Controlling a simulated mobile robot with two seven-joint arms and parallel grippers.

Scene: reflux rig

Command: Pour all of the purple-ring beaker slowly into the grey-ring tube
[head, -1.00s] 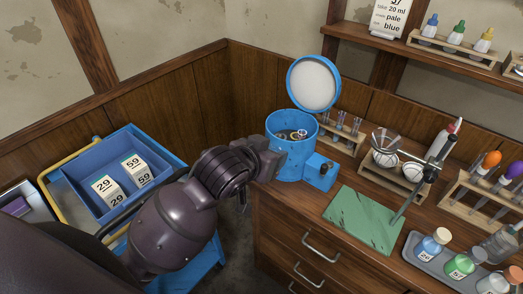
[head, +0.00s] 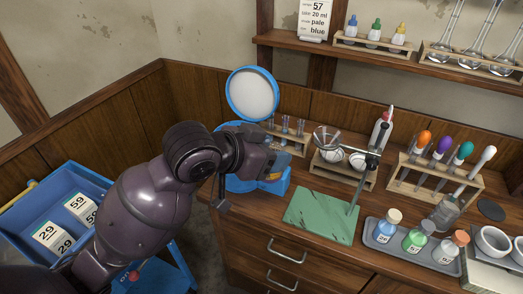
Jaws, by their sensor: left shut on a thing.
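My left gripper (head: 268,161) is over the blue drum-shaped machine (head: 245,185), whose round lid (head: 252,94) stands open. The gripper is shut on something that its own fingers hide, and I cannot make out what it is. The gripper and forearm cover most of the machine's opening. I cannot pick out a purple-ring beaker or a grey-ring tube. Several clear tubes stand in a small wooden rack (head: 298,144) behind the machine, with ring colours too small to tell. My right gripper is not in view.
A green mat (head: 320,217) lies before a metal stand (head: 366,172). A grey tray (head: 384,245) of capped bottles is to its right. A wooden rack (head: 410,181) holds droppers with coloured bulbs. A blue crate (head: 25,225) with numbered boxes is at lower left.

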